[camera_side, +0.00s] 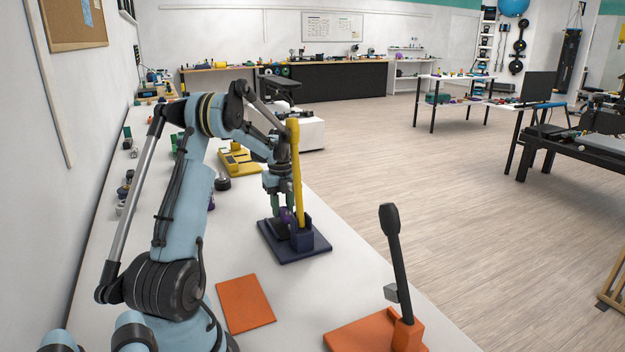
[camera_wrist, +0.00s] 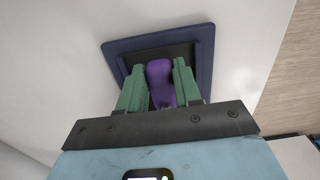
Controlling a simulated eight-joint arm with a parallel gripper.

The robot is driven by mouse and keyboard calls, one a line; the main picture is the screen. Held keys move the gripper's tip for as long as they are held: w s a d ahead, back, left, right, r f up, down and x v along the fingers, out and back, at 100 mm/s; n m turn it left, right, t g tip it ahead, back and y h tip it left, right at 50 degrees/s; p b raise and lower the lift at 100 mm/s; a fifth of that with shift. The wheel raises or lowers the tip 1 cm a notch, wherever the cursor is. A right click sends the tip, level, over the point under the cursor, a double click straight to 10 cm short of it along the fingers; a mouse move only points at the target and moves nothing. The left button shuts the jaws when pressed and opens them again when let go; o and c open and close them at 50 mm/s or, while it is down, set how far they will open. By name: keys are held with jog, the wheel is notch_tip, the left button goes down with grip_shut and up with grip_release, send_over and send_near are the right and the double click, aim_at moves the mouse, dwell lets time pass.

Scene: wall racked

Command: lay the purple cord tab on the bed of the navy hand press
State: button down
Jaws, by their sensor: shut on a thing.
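The navy hand press (camera_side: 308,241) stands on the white bench in the side view, with a yellow lever (camera_side: 296,170) rising upright from it. Its navy base shows in the wrist view (camera_wrist: 203,45), with a dark bed (camera_wrist: 135,57) in the middle. My gripper (camera_wrist: 160,80) has green fingers shut on the purple cord tab (camera_wrist: 160,72). In the side view my gripper (camera_side: 286,208) is low over the press, beside the lever, and the purple tab (camera_side: 285,213) is partly hidden. I cannot tell whether the tab touches the bed.
An orange press (camera_side: 375,330) with a black lever stands at the front right, and a flat orange plate (camera_side: 245,303) lies left of it. A yellow press (camera_side: 237,160) is farther back. Small items line the wall side. Bare bench surrounds the navy press.

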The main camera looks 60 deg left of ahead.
jog(key=shift+f, duration=0.6)
dwell(0.3)
jog(key=c, duration=0.7)
grip_release()
notch_tip(320, 180, up, 12)
